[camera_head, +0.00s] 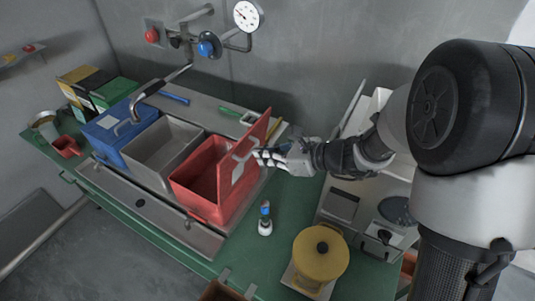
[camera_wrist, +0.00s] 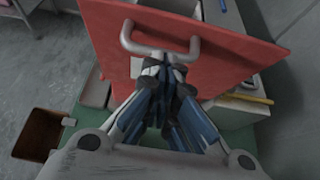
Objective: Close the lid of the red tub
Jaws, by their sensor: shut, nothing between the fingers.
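The red tub (camera_head: 196,191) stands on the green bench, and its inside is visible. Its red lid (camera_head: 252,150) stands raised, roughly upright, on the tub's right side. The lid has a grey handle (camera_head: 240,152); the lid (camera_wrist: 230,60) and its handle (camera_wrist: 160,48) fill the upper wrist view. My gripper (camera_head: 262,156) is at the lid, by the handle. In the wrist view my gripper (camera_wrist: 167,75) has its fingers together just below the handle bar, in front of the lid. I cannot tell whether the fingertips touch the lid or handle. The gripper holds nothing.
A grey open tub (camera_head: 163,152) and a blue tub with its lid down (camera_head: 122,128) stand left of the red one. A small bottle (camera_head: 265,220) and a yellow pot (camera_head: 320,255) stand in front. A grey machine (camera_head: 365,205) stands at right, under my arm.

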